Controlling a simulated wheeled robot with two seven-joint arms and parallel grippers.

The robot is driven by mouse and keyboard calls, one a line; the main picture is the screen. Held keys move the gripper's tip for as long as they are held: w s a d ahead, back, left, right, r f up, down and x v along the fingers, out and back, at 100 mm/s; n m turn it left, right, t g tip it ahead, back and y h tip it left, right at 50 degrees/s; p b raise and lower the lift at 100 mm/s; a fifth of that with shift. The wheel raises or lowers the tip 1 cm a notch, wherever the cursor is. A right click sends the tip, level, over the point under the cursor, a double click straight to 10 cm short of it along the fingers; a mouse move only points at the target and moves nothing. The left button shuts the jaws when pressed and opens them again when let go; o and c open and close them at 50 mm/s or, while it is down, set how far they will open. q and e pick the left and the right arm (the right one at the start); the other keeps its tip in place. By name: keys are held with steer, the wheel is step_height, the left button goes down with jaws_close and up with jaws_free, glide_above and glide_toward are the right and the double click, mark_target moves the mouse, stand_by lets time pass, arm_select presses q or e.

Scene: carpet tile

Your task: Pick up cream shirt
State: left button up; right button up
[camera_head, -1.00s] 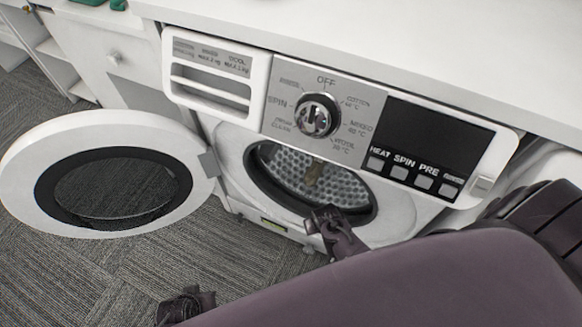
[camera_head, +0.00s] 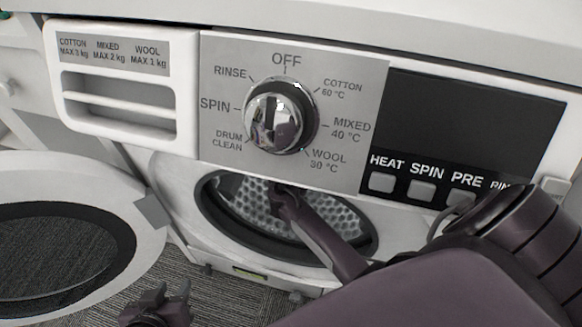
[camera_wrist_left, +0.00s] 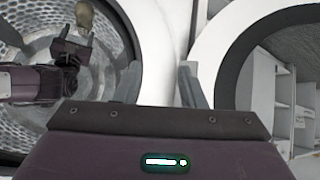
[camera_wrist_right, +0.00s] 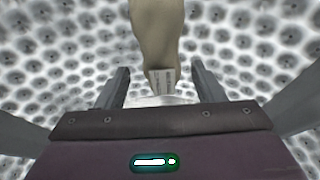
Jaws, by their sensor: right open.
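My right gripper (camera_wrist_right: 163,80) is open inside the drum. Its fingers are on both sides of the label end, and I cannot tell whether they touch it. It also shows in the head view (camera_head: 283,193). My left gripper (camera_head: 173,290) is open and empty, low in front of the machine.
The washing machine's round door (camera_head: 150,235) stands open at the left. The drum opening's dark rim (camera_head: 215,215) surrounds my right forearm. The control panel with its knob (camera_head: 275,117) and the detergent drawer (camera_head: 120,105) are above. Grey carpet (camera_head: 215,285) lies below.

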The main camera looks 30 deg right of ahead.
steer(key=shift+b+x, duration=0.4)
steer(key=shift+x, duration=0.5)
arm_select(q)
steer(key=w+r+t+h+b, duration=0.1)
steer(key=w+r+t, duration=0.2)
steer(key=r, duration=0.3)
steer(key=w+d+r+t+h, duration=0.1)
steer(key=w+r+t+h, duration=0.15)
steer(key=r, duration=0.35)
steer(key=w+r+t+b, duration=0.1)
steer(key=w+r+t, duration=0.1)
steer(key=r+t, duration=0.3)
arm_select(e)
steer(key=f, duration=0.2)
steer(key=shift+w+f, duration=0.2)
steer(key=shift+f, duration=0.15)
steer(key=shift+b+x, duration=0.6)
steer(key=shift+x, duration=0.65)
arm_select(q)
steer(key=s+a+r+t+h, duration=0.1)
steer(key=r+t, duration=0.4)
steer(key=r, duration=0.7)
steer(key=shift+s+a+r+h, duration=0.2)
steer(key=shift+s+a+h, duration=0.2)
steer(key=shift+s+h, duration=0.5)
steer(key=shift+s, duration=0.1)
arm_select(e)
steer(key=shift+c, duration=0.3)
steer(key=shift+r, duration=0.1)
steer(key=c, duration=0.7)
